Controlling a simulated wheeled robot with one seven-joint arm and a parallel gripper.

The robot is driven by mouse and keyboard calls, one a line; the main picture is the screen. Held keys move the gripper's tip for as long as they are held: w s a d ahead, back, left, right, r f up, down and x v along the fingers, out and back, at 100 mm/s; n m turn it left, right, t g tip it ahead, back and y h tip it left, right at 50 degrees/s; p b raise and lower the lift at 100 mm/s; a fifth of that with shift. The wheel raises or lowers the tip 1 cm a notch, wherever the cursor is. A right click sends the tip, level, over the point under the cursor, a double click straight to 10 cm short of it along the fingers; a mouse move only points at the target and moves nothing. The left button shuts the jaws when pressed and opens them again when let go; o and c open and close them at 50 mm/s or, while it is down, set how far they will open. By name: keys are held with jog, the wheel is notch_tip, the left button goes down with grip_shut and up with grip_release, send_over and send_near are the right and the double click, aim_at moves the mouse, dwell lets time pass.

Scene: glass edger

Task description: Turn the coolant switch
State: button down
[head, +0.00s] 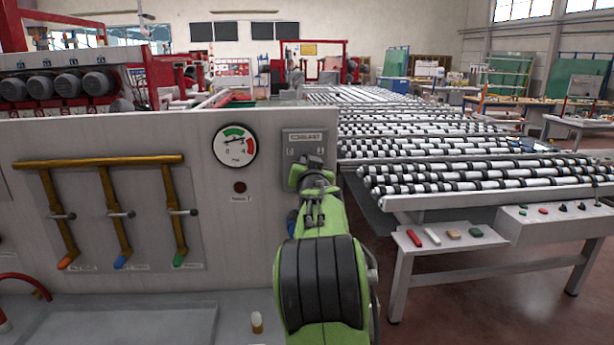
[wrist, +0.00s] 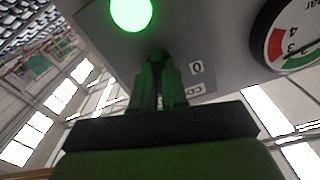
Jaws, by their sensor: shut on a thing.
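The coolant switch plate (head: 304,136) is a grey plate with a label along its top, mounted at the right end of the light grey panel. My green gripper (head: 308,172) is up against the plate and hides its lower part in the head view. In the wrist view my gripper (wrist: 160,72) has its fingers close together at a small dark switch knob (wrist: 157,56), shut on it. The knob is mostly covered by the fingers, so its angle cannot be read. A white "0" label (wrist: 196,68) sits to the right of the fingers.
A lit green lamp (wrist: 131,13) is beside the switch in the wrist view. A round pressure gauge (head: 236,146) is left of the plate. Brown pipes (head: 110,208) with valve levers are further left. A roller conveyor (head: 470,175) stands on the right.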

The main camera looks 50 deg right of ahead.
jog(key=m+b, duration=0.2)
jog(key=m, duration=0.2)
jog(key=shift+f+m, duration=0.1)
jog(key=shift+m, duration=0.3)
dwell(0.4)
jog(key=c, duration=1.2)
grip_release()
jog(key=shift+o, duration=0.2)
jog(key=b+v, duration=0.3)
jog(key=v, duration=1.2)
jog(key=shift+s+a, duration=0.25)
